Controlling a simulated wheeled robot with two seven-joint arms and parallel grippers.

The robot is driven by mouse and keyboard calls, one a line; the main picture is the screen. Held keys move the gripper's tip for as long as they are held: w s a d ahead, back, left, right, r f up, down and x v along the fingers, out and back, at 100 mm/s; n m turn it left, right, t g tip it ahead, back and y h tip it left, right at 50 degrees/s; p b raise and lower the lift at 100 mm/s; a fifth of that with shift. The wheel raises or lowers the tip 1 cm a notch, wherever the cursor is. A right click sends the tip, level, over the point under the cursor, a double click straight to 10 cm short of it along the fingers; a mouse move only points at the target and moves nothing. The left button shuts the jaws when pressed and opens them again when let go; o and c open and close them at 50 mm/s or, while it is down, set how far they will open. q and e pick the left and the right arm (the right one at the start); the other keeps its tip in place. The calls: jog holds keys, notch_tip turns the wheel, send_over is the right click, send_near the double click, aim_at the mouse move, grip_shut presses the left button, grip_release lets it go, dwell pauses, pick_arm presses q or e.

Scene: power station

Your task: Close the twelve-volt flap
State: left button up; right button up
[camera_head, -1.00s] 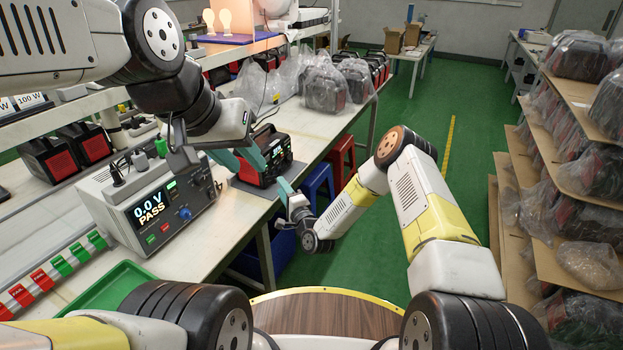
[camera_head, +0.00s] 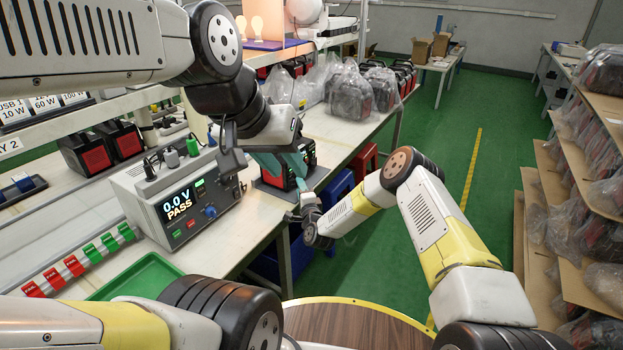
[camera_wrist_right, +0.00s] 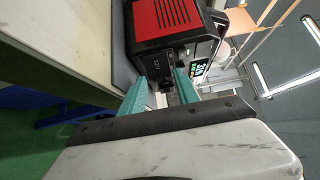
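The red and black power station (camera_head: 272,178) stands on a grey mat at the bench edge, largely hidden behind my left gripper in the head view. The right wrist view shows its red and black casing (camera_wrist_right: 168,22) close up. A dark panel marked 12V (camera_wrist_right: 160,63) faces my right gripper; whether this is the flap itself, and its angle, I cannot tell. My right gripper (camera_wrist_right: 160,90) is open, its teal fingers apart just before this panel. My left gripper (camera_head: 285,164) has its teal fingers apart in front of the power station.
A tester reading 0.0 V PASS (camera_head: 180,205) stands left of the power station. A green tray (camera_head: 140,278) lies in front of it. Bagged units (camera_head: 350,95) stand farther back on the bench. A blue bin (camera_head: 338,188) is beside the bench.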

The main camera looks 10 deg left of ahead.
grip_shut()
jog(key=shift+w+d+n+g+y, duration=0.15)
jog(key=shift+w+n+g+y, duration=0.15)
jog(key=shift+n+g+y, duration=0.35)
jog(key=shift+w+d+n+g+y, duration=0.2)
jog(key=shift+n+y, duration=0.25)
jog(key=shift+y, duration=0.4)
jog(key=n+g+y, duration=0.1)
jog(key=w+n+g+y, duration=0.1)
jog(key=g+y, duration=0.1)
jog(key=shift+w+a+n, duration=0.1)
jog(key=shift+w+n, duration=0.05)
jog(key=shift+n, duration=0.15)
jog(key=shift+w+a+f+n+g+y, duration=0.1)
jog(key=shift+w+n+g+y, duration=0.15)
jog(key=shift+n+g+y, duration=0.5)
jog(key=shift+w+a+r+n+g+y, duration=0.15)
jog(key=shift+w+n+g+y, duration=0.1)
jog(key=shift+n+g, duration=0.55)
jog(key=shift+w+a+f+n+g+y, duration=0.15)
jog(key=shift+n+g+y, duration=0.35)
jog(key=shift+g, duration=0.8)
